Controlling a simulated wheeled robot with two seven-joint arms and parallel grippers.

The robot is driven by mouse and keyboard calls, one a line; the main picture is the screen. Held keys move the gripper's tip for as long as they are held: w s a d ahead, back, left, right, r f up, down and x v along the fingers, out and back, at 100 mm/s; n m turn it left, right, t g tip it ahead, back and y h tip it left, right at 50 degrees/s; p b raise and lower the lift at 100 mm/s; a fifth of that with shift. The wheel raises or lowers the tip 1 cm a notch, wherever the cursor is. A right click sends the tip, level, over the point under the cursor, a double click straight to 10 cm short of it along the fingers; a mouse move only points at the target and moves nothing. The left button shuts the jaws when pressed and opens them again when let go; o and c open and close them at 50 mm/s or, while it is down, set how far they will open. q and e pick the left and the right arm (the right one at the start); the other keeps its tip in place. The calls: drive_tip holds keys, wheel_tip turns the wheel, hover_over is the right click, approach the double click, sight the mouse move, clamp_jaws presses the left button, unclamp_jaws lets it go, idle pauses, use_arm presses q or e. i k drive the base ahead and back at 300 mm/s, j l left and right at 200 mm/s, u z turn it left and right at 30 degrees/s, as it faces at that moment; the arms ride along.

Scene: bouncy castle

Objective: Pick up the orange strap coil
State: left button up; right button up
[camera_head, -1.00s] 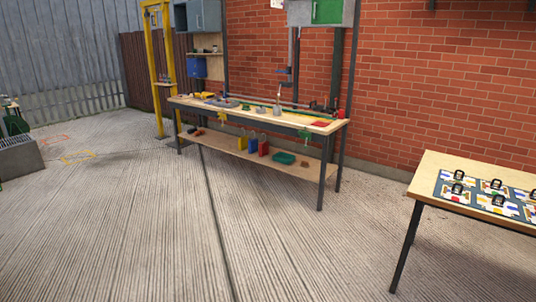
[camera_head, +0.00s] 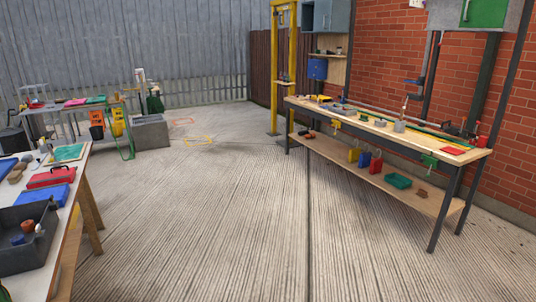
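I cannot make out an orange strap coil for certain in the head view. An orange item (camera_head: 97,131) hangs at the front of the far left table, beside a yellow one (camera_head: 117,122); both are too small to identify. The workbench (camera_head: 370,128) against the brick wall carries several small tools and parts, none clearly a coil. Neither of my grippers is in view.
A near table (camera_head: 90,190) at left holds a grey bin (camera_head: 22,262), a red case (camera_head: 50,177) and a blue box (camera_head: 42,195). A grey block (camera_head: 151,132) and yellow frame (camera_head: 274,70) stand farther back. The concrete floor (camera_head: 210,220) between is clear.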

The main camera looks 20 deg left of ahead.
sight(28, 226)
drive_tip(key=i+j+u, duration=0.15)
drive_tip(key=u, duration=0.25)
drive_tip(key=i+u, duration=0.3)
drive_tip(key=u, duration=0.15)
drive_tip(key=i+u, duration=0.25)
drive_tip(key=u, duration=0.15)
drive_tip(key=i+u, duration=0.25)
drive_tip(key=u, duration=0.2)
drive_tip(key=i+l+u, duration=0.25)
drive_tip(key=u, duration=0.15)
